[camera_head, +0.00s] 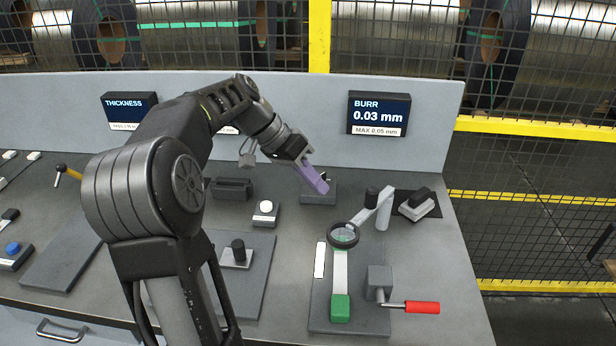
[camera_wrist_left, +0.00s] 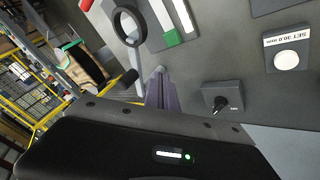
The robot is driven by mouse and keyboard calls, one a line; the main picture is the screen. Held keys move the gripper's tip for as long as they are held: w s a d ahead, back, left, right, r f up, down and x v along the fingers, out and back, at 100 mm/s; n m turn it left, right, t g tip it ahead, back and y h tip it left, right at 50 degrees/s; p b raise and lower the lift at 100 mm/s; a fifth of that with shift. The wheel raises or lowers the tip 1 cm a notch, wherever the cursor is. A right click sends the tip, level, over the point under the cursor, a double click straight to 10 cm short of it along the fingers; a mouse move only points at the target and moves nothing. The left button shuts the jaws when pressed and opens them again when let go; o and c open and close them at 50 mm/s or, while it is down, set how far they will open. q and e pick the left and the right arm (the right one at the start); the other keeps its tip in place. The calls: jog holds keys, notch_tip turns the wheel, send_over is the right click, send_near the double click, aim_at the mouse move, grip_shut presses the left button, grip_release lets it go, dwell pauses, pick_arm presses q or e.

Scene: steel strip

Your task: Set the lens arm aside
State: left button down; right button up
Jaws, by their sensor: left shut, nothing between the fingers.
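The lens arm (camera_head: 364,220) is a grey bar on a pale upright post (camera_head: 383,213), with a black knob (camera_head: 372,196) and a black-rimmed round lens (camera_head: 344,235). The lens hangs over a pale strip (camera_head: 340,268) with a green end block. My left gripper (camera_head: 323,185) has purple fingers, shut and empty, behind and left of the lens arm, apart from it. In the left wrist view the fingers (camera_wrist_left: 160,88) point toward the plate, with the lens ring (camera_wrist_left: 129,27) ahead and slightly left. My right gripper is in neither view.
A red-handled clamp (camera_head: 380,285) stands right of the strip on a dark plate (camera_head: 325,318). A dark block (camera_head: 318,197) lies beneath my left gripper. A grey-and-black block (camera_head: 416,206) sits right of the post. The BURR display (camera_head: 378,114) reads 0.03 mm.

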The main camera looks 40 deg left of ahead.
aim_at(366, 205)
pick_arm(q)
jog(key=w+d+f+p, duration=0.2)
jog(key=d+f, duration=0.1)
jog(key=d, duration=0.3)
jog(key=shift+f, duration=0.4)
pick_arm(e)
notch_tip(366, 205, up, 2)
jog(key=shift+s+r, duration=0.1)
pick_arm(q)
jog(key=shift+d, duration=0.3)
